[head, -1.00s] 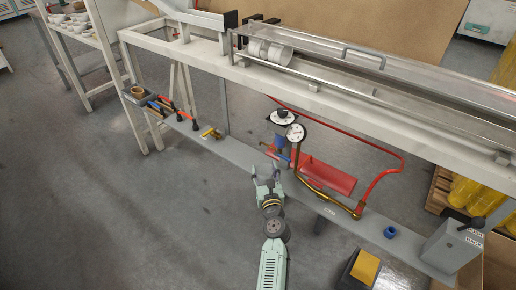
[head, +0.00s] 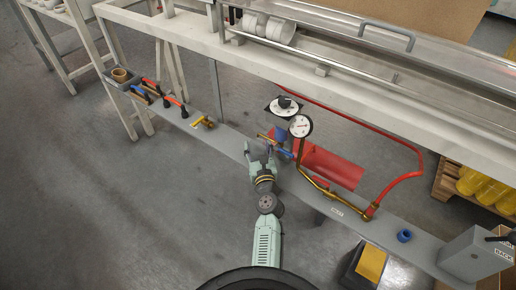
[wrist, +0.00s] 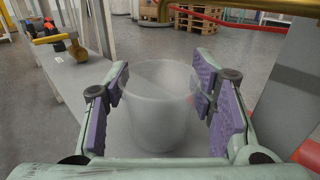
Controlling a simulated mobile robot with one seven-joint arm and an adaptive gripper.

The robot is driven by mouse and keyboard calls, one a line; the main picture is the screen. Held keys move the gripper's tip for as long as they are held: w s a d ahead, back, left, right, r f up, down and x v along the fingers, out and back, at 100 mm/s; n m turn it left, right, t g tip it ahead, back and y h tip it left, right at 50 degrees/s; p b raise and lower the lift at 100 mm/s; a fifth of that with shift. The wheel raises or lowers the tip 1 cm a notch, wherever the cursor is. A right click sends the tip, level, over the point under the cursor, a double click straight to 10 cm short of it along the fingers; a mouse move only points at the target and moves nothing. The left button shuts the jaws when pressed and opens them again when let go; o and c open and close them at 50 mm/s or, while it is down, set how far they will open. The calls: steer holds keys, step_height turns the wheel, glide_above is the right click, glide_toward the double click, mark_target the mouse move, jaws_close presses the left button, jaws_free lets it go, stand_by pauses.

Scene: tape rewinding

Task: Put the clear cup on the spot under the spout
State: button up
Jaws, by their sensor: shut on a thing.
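The clear cup (wrist: 160,108) is upright between the purple pads of my gripper (wrist: 163,98) in the wrist view, with the pads against its sides. It seems to be at or just above the grey shelf (wrist: 60,68); I cannot tell whether it touches. In the head view my gripper (head: 261,150) is over the shelf, just left of the brass and blue valve fitting (head: 282,150) below the gauge. The cup is too faint to make out there. I cannot clearly tell the spout or the marked spot.
A round gauge (head: 300,126), a red cylinder (head: 332,168) and a red hose (head: 410,174) stand right of my gripper. A yellow valve (head: 203,122) and several tools (head: 165,98) lie to the left. A blue ring (head: 404,236) sits to the right.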

steer(key=shift+f, duration=0.4)
steer(key=o, duration=1)
steer(key=shift+r, duration=0.15)
steer(key=shift+r, duration=0.15)
